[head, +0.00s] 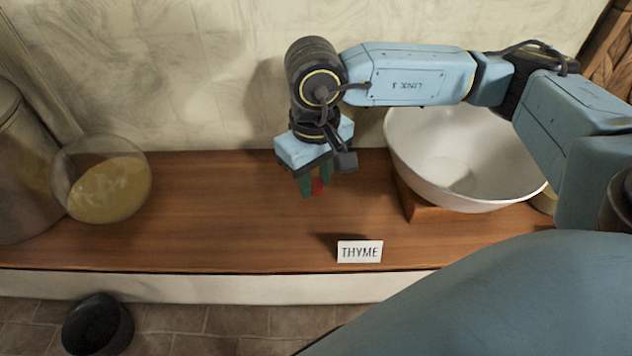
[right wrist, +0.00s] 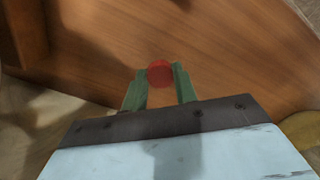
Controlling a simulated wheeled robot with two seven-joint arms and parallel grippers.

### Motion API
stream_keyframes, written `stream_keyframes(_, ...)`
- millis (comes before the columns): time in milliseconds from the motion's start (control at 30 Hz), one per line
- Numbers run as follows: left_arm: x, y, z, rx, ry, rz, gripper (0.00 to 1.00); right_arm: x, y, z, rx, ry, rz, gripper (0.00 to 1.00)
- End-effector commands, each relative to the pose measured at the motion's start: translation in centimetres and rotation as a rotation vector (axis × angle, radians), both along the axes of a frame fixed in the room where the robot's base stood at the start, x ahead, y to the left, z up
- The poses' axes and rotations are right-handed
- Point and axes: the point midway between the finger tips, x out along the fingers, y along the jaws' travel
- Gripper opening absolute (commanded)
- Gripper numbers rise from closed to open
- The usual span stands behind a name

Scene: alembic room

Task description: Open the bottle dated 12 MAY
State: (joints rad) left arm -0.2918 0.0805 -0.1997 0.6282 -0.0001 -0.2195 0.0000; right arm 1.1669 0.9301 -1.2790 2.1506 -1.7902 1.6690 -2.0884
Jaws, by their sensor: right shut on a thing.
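My right gripper (head: 315,188) points down over the wooden counter, its green fingers shut on a small red round thing (head: 319,186). In the right wrist view the red thing (right wrist: 160,72) sits between the two green fingertips. It could be a cap or stopper; I cannot tell. No bottle and no label reading 12 MAY can be made out in either view. My left gripper is not in view.
A white card reading THYME (head: 360,251) stands at the counter's (head: 220,215) front edge. A large white bowl (head: 420,165) is at right on a wooden block. A glass bowl of yellowish contents (head: 108,190) is at left. A dark pot (head: 97,325) is below. The counter's middle is clear.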

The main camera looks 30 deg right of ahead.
Motion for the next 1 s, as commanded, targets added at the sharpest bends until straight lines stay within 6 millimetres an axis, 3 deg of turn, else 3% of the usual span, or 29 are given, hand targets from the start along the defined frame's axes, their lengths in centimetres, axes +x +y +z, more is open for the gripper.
stream_keyframes(133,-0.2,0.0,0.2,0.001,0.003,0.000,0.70,0.0,0.0,-2.0,0.000,0.003,-0.002,0.01)
stream_keyframes(533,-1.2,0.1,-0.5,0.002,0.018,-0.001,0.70,0.0,0.0,-2.6,0.001,0.000,-0.001,0.01)
stream_keyframes(567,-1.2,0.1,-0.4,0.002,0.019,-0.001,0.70,0.0,0.0,-2.5,0.001,0.000,-0.001,0.32)
stream_keyframes(700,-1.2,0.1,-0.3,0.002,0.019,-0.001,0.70,0.0,0.0,-2.4,0.000,0.000,-0.001,0.50)
stream_keyframes(1000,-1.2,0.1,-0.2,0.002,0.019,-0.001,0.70,0.0,0.0,-2.3,0.000,0.000,-0.001,0.50)
